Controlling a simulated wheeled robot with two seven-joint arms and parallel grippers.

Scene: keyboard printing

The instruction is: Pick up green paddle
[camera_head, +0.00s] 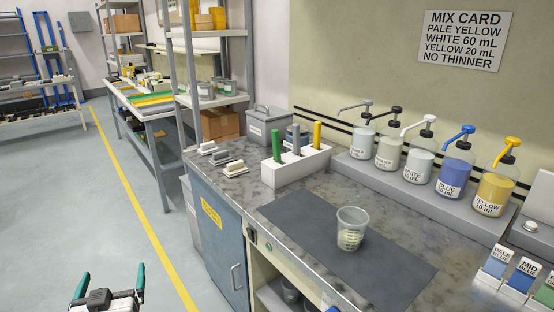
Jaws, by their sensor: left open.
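The green paddle (276,146) stands upright at the left end of a white holder (289,172) on the counter. A grey-blue paddle (296,139) and a yellow paddle (317,134) stand in the same holder to its right. Their lower parts are hidden inside the holder. My left gripper (111,277) is at the bottom left, over the floor. Its two green-tipped fingers are spread wide with nothing between them. It is well to the left of the counter and apart from the paddles. My right gripper does not show.
A clear cup (351,230) stands on the dark mat (300,222). Several pump bottles line a grey ledge (420,198) behind. White-handled brushes (229,166) lie left of the holder, near a grey bin (268,124). The blue cabinet (214,240) fronts the counter; the left floor is clear.

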